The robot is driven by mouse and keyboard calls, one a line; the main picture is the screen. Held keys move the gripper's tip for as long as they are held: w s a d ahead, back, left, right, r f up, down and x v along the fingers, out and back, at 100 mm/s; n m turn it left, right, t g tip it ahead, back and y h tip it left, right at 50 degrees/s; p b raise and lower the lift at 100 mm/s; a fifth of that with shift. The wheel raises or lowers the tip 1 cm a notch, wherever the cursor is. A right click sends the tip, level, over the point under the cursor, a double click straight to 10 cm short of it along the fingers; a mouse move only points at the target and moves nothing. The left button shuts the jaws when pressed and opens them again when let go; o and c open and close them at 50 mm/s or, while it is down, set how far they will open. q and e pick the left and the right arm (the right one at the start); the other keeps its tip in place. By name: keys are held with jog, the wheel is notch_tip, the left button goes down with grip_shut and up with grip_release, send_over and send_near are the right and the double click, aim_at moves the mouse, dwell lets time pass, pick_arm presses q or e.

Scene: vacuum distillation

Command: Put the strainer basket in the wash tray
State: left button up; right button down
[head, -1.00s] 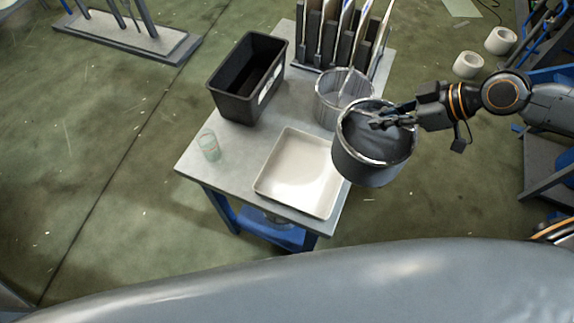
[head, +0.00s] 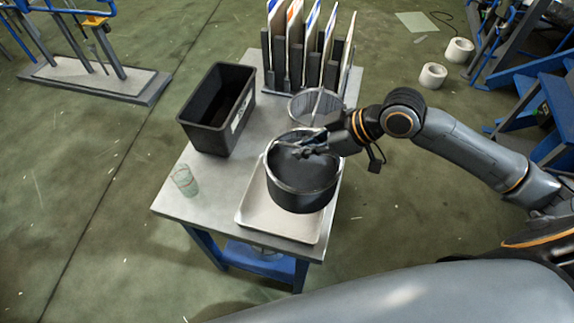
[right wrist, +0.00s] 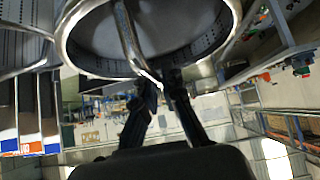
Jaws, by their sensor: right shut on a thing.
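The dark strainer basket (head: 302,197) has a bright metal rim and a handle bar across its top. My right gripper (head: 308,150) is shut on that handle. The basket is over the white wash tray (head: 254,227) and covers much of it; I cannot tell whether it touches the tray. In the right wrist view, the basket's rim and perforated inside (right wrist: 185,25) show beyond the fingers (right wrist: 160,82), which meet at the handle. My left gripper is not in view.
A second, lighter basket (head: 297,104) stands behind on the table (head: 188,207). A black bin (head: 205,138) and a small glass (head: 184,181) stand at the left. A rack of upright panels (head: 290,75) stands at the back.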

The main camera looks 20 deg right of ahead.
aim_at(293, 159)
jog(key=x, duration=0.3)
jog(key=s+p+x, duration=0.1)
jog(key=x, duration=0.1)
jog(key=shift+a+f, duration=0.4)
jog(key=shift+f, duration=0.1)
notch_tip(293, 159, down, 3)
jog(key=shift+f+p, duration=0.15)
jog(key=shift+p, duration=0.35)
jog(key=c, duration=1.5)
grip_release()
jog(key=shift+f, duration=0.1)
jog(key=shift+o, duration=0.2)
jog(key=b+v, duration=0.1)
jog(key=v, duration=0.9)
jog(key=shift+s+d+b, duration=0.1)
jog(key=shift+d+b, duration=0.05)
jog(key=shift+b, duration=0.2)
jog(key=shift+v, duration=0.9)
